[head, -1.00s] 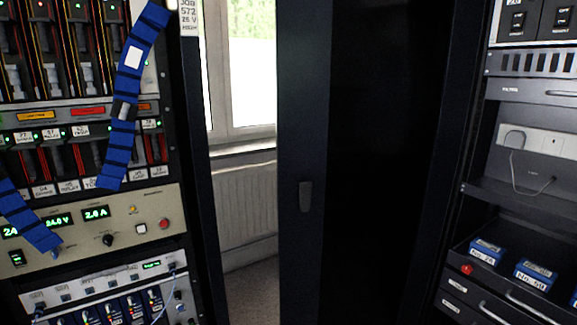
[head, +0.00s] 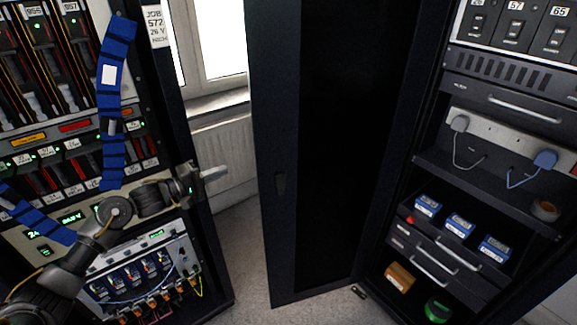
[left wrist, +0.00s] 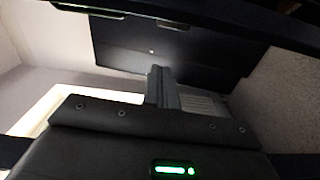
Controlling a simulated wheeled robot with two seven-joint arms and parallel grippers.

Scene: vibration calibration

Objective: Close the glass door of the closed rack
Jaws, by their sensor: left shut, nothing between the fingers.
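The dark door (head: 330,150) stands open in the middle of the head view, between the two racks. In the left wrist view the shut fingers (left wrist: 160,85) point toward a dark panel (left wrist: 120,42), which I cannot surely identify as the door. My right gripper is not in view.
The left rack (head: 205,245) with modules and blue straps (head: 115,100) stands close to my left arm. A window (head: 215,45) and radiator (head: 215,150) are behind the gap. The right-hand rack holds several blue boxes (head: 460,225). Floor (head: 240,250) shows between the racks.

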